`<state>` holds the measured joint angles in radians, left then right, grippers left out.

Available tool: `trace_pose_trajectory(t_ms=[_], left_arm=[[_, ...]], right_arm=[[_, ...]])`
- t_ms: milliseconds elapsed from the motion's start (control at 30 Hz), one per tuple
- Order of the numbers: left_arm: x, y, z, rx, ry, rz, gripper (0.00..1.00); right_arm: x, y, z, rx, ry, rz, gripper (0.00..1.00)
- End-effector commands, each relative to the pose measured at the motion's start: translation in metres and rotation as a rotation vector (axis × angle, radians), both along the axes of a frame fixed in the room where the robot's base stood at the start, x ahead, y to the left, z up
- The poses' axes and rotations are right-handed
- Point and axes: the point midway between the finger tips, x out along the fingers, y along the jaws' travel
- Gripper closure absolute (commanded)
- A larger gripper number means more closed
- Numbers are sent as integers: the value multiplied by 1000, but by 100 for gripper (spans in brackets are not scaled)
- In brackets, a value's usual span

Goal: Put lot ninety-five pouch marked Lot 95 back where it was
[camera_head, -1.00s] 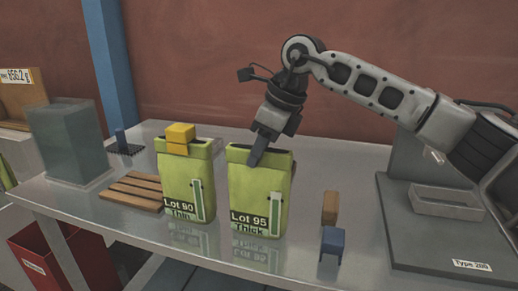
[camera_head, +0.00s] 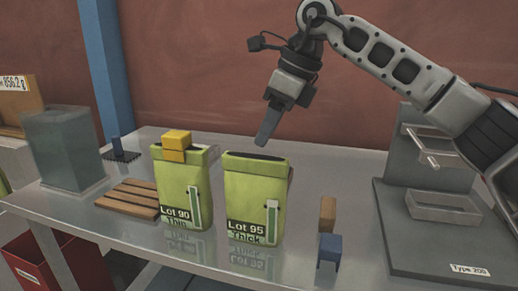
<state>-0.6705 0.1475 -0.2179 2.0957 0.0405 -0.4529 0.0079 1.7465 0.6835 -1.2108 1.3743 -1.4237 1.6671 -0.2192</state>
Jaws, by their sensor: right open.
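The Lot 95 pouch (camera_head: 253,200) is green, labelled "Lot 95 Thick", and stands upright on the metal table with its top open. The similar Lot 90 pouch (camera_head: 181,195), labelled "Thin", stands just to its left, with a yellow block (camera_head: 177,144) at its top edge. My right gripper (camera_head: 268,132) is above the Lot 95 pouch, clear of its rim and empty. It is seen side-on and is open. My left gripper does not show.
A wooden slatted rack (camera_head: 128,198) and a clear box (camera_head: 66,150) are on the left. A grey machine marked "Type 200" (camera_head: 460,262) is at right. A red bin (camera_head: 35,262) is below left.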

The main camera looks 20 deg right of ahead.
Motion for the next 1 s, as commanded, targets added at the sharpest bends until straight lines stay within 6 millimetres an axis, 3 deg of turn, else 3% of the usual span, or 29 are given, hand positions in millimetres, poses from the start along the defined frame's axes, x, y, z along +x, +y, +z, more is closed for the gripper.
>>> trace_pose_trajectory(t_ms=[100,300,1000], left_arm=[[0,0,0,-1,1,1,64],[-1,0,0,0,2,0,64],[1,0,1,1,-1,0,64]], right_arm=[[-5,-8,22,1,-3,-1,53],[-10,-15,43,0,0,1,53],[-11,-16,46,-1,1,1,53]])
